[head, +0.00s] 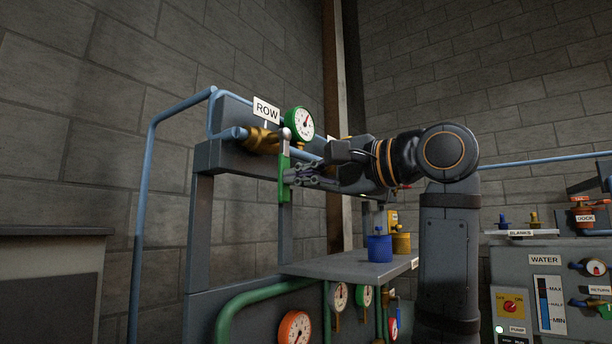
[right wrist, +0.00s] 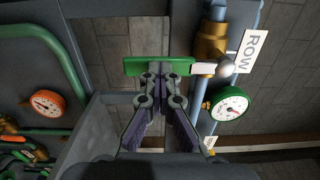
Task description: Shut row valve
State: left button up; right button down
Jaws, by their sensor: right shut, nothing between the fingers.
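The row valve has a brass body (head: 262,140) on the blue pipe, beside the ROW sign (head: 266,111). Its green lever (head: 284,180) hangs straight down, crosswise to the pipe. In the right wrist view the green lever (right wrist: 160,66) lies across the top middle, joined by a white piece to the brass body (right wrist: 212,44). My right gripper (head: 291,177) is at the lower part of the lever, shut and empty. In the right wrist view its fingertips (right wrist: 161,87) are close together just short of the lever. I cannot tell whether they touch it. My left gripper is not in view.
A green-rimmed gauge (head: 299,123) sits just right of the valve. Blue (head: 380,247) and yellow (head: 401,242) containers stand on the grey shelf (head: 330,267) below. A WATER panel (head: 520,285) is at the far right.

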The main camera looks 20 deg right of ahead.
jog(key=c, duration=1.5)
grip_release()
jog(key=o, duration=0.9)
jog(key=shift+w+a+f, duration=0.1)
jog(key=shift+w+a, duration=0.3)
jog(key=shift+a, duration=0.05)
jog(key=o, duration=0.6)
jog(key=shift+s+d, duration=0.1)
jog(key=v, duration=1.2)
